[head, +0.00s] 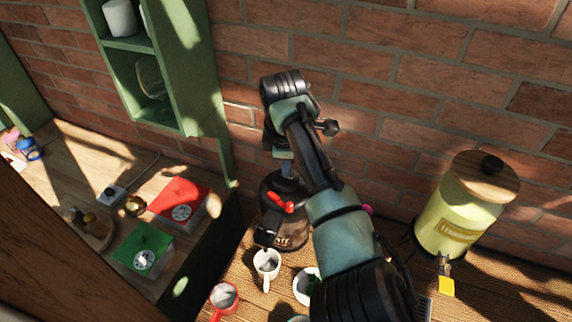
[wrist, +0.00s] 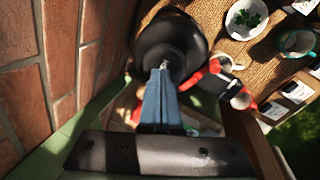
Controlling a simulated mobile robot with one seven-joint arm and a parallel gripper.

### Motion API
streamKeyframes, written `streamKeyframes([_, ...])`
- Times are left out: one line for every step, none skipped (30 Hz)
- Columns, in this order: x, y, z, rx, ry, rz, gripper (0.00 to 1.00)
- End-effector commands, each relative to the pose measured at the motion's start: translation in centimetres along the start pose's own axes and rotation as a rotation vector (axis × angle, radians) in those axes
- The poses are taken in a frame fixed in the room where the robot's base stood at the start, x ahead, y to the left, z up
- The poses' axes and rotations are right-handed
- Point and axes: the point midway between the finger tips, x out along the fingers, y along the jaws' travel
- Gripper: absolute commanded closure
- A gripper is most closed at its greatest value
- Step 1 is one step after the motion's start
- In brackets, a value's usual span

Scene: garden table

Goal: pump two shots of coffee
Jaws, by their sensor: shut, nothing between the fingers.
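The coffee dispenser (head: 290,235) is a dark pump pot with a red lever (head: 277,203), standing by the brick wall. Its round black top also shows in the wrist view (wrist: 178,32). A white mug (head: 267,265) stands in front of it, near the spout side; part of the mug shows in the wrist view (wrist: 228,62). My gripper (head: 286,170) points down over the dispenser's top, its blue fingers shut and empty.
A red mug (head: 223,297) and a white bowl with green leaves (wrist: 246,20) stand near the white mug. A yellow canister (head: 455,215) with a wooden lid stands at right. A green shelf (head: 190,70) rises at left, beside a lower counter with red and green scales.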

Motion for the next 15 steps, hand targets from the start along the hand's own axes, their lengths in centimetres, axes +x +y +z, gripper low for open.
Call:
streamKeyframes([0.00, 0.00, 0.00, 0.000, 0.000, 0.000, 1.00])
streamKeyframes([0.00, 0.00, 0.00, 0.000, 0.000, 0.000, 1.00])
streamKeyframes([0.01, 0.00, 0.00, 0.000, 0.000, 0.000, 1.00])
streamKeyframes([0.02, -0.01, 0.00, 0.000, 0.000, 0.000, 1.00])
streamKeyframes([0.04, -0.01, 0.00, 0.000, 0.000, 0.000, 1.00])
streamKeyframes([0.08, -0.02, 0.00, 0.000, 0.000, 0.000, 1.00])
streamKeyframes([0.13, -0.04, 0.00, 0.000, 0.000, 0.000, 1.00])
streamKeyframes([0.18, -0.05, 0.00, 0.000, 0.000, 0.000, 1.00])
streamKeyframes([0.27, -0.08, 0.00, 0.000, 0.000, 0.000, 1.00])
streamKeyframes([0.34, -0.10, 0.00, 0.000, 0.000, 0.000, 1.00])
streamKeyframes([0.42, -0.11, -0.01, 0.000, 0.000, 0.000, 1.00])
streamKeyframes([0.52, -0.14, -0.01, 0.000, 0.000, 0.000, 1.00])
streamKeyframes([0.60, -0.16, -0.01, 0.000, 0.000, 0.000, 1.00])
streamKeyframes([0.67, -0.18, -0.01, 0.000, 0.000, 0.000, 1.00])
streamKeyframes([0.77, -0.20, -0.01, 0.000, 0.000, 0.000, 1.00])
